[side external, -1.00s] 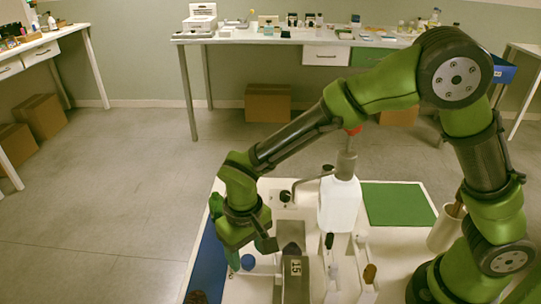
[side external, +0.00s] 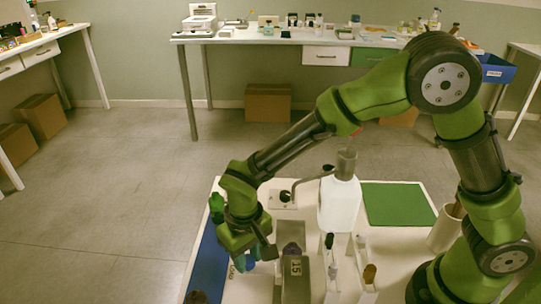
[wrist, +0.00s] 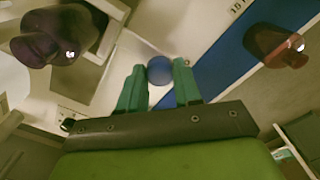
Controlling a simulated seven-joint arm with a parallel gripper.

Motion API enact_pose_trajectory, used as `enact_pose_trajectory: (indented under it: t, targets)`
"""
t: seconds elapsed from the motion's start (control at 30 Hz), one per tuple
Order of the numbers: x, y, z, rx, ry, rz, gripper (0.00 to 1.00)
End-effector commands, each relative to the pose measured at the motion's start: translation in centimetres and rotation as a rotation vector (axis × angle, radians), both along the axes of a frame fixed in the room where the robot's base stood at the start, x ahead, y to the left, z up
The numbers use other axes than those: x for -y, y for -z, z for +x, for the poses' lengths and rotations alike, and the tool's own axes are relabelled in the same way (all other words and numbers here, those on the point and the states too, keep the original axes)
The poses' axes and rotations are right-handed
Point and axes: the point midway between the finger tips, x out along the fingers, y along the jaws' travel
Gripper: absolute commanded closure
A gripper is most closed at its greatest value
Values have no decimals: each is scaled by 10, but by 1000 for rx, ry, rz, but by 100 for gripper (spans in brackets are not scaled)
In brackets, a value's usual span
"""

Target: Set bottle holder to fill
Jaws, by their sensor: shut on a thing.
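A dark purple bottle (side external: 291,248) stands at the grey block and shows in the wrist view at top left (wrist: 50,40). How the knob joins the holder is hidden.
A blue strip (side external: 208,262) runs along the left, with an amber bottle (wrist: 273,46) on it. A white pump bottle (side external: 339,205), small dropper bottles (side external: 369,273) and a green mat (side external: 398,204) are to the right.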

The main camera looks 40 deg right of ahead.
Motion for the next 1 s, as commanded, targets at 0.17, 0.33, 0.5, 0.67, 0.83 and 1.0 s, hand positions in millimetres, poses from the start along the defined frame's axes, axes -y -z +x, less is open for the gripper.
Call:
enact_pose_trajectory:
  t: [0.17,0.33,0.5,0.67,0.83,1.0]
  targets:
    - [6,-1,7,2,4,1,100]
    - [36,-1,37,3,10,1,100]
    - [66,-1,67,4,6,1,100]
    - [79,-1,81,5,2,2,100]
    - [82,-1,83,7,-1,0,100]
    - [83,-2,85,11,0,-2,65]
